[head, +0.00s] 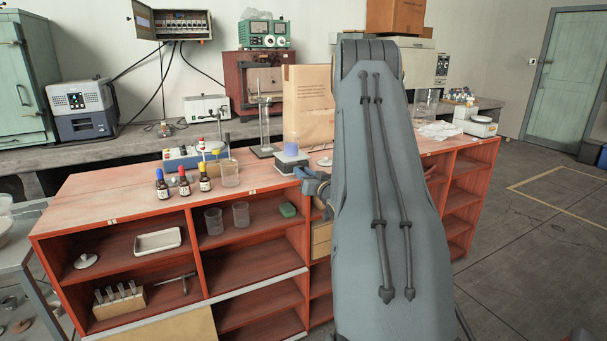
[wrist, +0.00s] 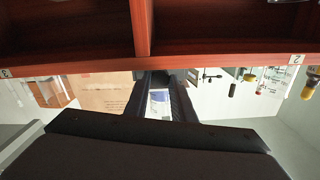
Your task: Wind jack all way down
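The jack (head: 291,163) is a small dark-sided stand with a pale top plate on the red bench top, near its front edge. A glass beaker (head: 291,146) with bluish liquid stands on it. My gripper (head: 312,184) is just in front and to the right of the jack, at the bench edge, partly hidden by my arm. In the upside-down wrist view my two dark fingers (wrist: 162,98) are apart, with a white and blue patch showing between them. The jack's knob cannot be made out, and contact cannot be told.
Dropper bottles (head: 184,184) and a beaker (head: 229,173) stand to the left. A clear cylinder on a stand (head: 264,130) and a paper bag (head: 308,105) are behind. Red shelves (head: 250,262) open below the bench top. My arm hides the bench's middle right.

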